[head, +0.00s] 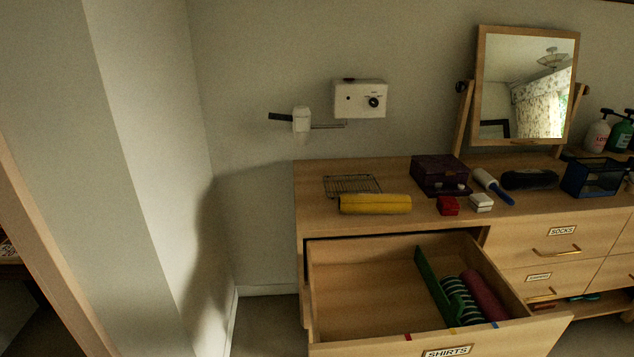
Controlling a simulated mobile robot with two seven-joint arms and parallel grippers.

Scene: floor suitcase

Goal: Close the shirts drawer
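The shirts drawer (365,341) is pulled out of the wooden dresser (301,222), at the bottom middle of the head view. Its front carries a label (446,351) reading SHIRTS, partly cut off by the lower picture edge. Inside, a green divider (434,286) stands right of the middle. To its right lie a green striped rolled item (461,302) and a dark red roll (485,296). The left part of the drawer is empty. The drawer's handle is not visible. Neither of my grippers shows in this view.
On the dresser top are a yellow roll (375,204), a wire rack (352,184), a purple box (439,175), small red (447,206) and white (481,203) boxes, and a tilting mirror (525,85). A socks drawer (556,247) sits shut at right. Floor left of the dresser is clear.

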